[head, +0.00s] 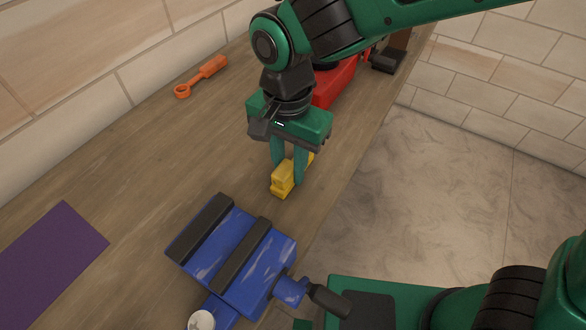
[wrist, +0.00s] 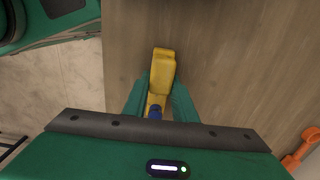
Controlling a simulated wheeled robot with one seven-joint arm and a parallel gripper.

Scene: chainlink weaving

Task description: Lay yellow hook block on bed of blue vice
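The yellow hook block (head: 283,181) is a small stepped piece at the worktop's right side, beyond the blue vice. My gripper (head: 288,166) points down over it, with one finger on each side. The wrist view shows the block (wrist: 162,68) between the two green fingers, which sit close against its narrower part; my gripper (wrist: 158,97) looks shut on it. Whether the block touches the worktop is unclear. The blue vice (head: 232,252) lies nearer, with two dark jaw bars across its blue body and a dark-handled screw at its right.
An orange ring-ended tool (head: 203,76) lies at the back left. A red object (head: 335,82) stands behind my gripper, partly hidden by my arm. A purple mat (head: 48,252) lies at the left. The worktop (head: 150,150) between them is clear; its right edge drops to the floor.

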